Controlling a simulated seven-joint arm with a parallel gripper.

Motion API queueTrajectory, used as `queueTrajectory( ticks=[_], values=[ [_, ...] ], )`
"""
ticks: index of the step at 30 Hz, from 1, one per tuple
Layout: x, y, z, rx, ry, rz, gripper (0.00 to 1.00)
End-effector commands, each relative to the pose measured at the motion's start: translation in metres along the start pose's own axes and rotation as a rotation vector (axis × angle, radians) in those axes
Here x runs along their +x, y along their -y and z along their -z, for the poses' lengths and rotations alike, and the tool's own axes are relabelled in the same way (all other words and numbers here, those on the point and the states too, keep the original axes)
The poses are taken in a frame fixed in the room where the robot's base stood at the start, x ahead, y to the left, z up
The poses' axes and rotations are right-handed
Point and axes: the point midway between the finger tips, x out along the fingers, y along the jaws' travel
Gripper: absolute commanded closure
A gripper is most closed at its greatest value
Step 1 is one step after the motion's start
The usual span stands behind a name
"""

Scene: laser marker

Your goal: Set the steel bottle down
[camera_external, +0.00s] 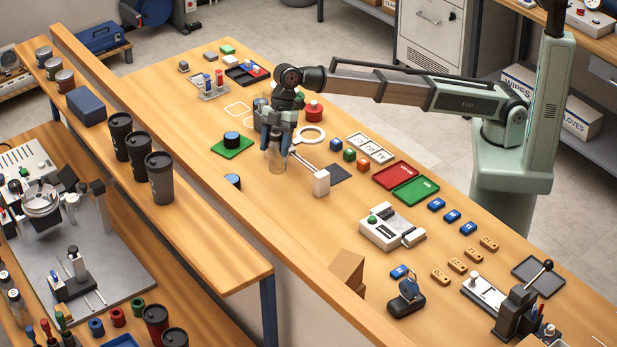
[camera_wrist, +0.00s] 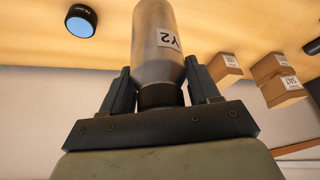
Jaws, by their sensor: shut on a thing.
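The steel bottle (camera_external: 277,160) hangs below my gripper (camera_external: 278,135) in the external view, over the middle of the workbench (camera_external: 340,232). In the wrist view the bottle (camera_wrist: 158,38) is a grey metal cylinder with a white label ending in "Y2" and a dark neck. My gripper's two fingers (camera_wrist: 160,88) stand on either side of its neck and shoulder, shut on it. The bottle looks upright in the external view. I cannot tell whether its base touches the benchtop.
A green mat (camera_external: 225,152) with a blue-topped black puck (camera_external: 232,138) lies left of the bottle. Another puck (camera_external: 233,181) is nearer the front. A long raised shelf runs in front.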

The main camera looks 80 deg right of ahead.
Motion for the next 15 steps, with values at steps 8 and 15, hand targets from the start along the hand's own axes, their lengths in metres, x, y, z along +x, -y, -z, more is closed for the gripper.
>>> queueTrajectory(
  ticks=[8, 15],
  values=[
    [-0.004, 0.004, -0.007, -0.131, 0.005, 0.062, 0.74],
    [-0.001, 0.007, -0.010, -0.214, 0.010, 0.079, 0.74]
  ],
)
